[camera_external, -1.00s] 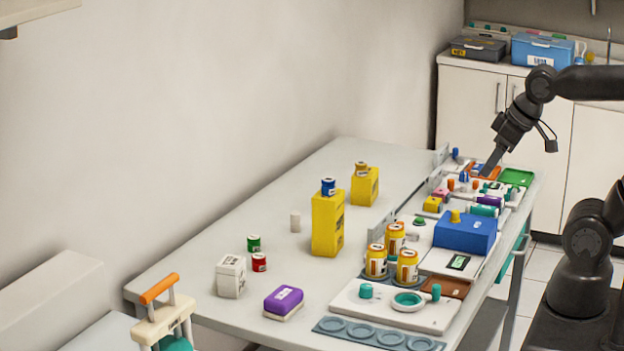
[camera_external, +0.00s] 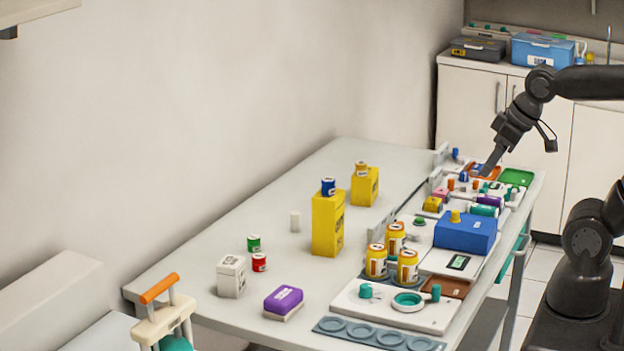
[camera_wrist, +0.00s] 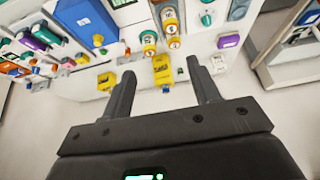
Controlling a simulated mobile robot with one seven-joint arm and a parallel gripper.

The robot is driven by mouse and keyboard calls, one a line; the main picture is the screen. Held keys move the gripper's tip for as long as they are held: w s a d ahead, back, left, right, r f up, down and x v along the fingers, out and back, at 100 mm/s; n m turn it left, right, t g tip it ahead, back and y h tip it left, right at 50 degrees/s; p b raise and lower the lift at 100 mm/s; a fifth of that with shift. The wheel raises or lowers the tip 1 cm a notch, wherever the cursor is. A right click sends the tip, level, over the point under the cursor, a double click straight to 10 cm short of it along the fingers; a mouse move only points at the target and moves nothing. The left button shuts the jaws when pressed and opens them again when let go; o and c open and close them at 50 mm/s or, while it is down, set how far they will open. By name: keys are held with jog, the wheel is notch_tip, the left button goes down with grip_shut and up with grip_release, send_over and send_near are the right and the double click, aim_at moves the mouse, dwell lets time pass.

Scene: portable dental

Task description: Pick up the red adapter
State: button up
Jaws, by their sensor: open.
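A small red cylinder with a pale label (camera_external: 259,262) stands on the table's left part, just in front of a green one. I cannot tell whether it is the red adapter, and small reddish parts in the crowded far-right area are too small to tell apart. My gripper (camera_external: 486,173) is over that far-right area, well away from the red cylinder. In the wrist view my gripper (camera_wrist: 160,68) has its two fingers spread, with nothing held between them. A yellow labelled box (camera_wrist: 162,72) appears between the fingers, farther off.
A blue box (camera_external: 465,233), several yellow jars (camera_external: 407,266) and a white tray (camera_external: 380,310) stand along the table's right side. A tall yellow box (camera_external: 327,224) and a purple block (camera_external: 283,299) stand to the left. The table's back left is largely clear.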

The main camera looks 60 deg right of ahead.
jog(key=w+a+r, duration=0.2)
jog(key=w, duration=1.1)
jog(key=n+g+y, duration=0.1)
jog(key=n, duration=0.2)
send_over(260, 256)
jog(key=s, duration=0.5)
notch_tip(260, 256, down, 20)
jog(key=f, duration=0.1)
jog(key=x, duration=0.7)
jog(key=w+d+x, duration=0.1)
jog(key=x, duration=0.3)
jog(key=shift+s+r, duration=0.1)
jog(key=shift+r, duration=0.1)
jog(key=shift+c, duration=0.5)
jog(key=c, duration=1)
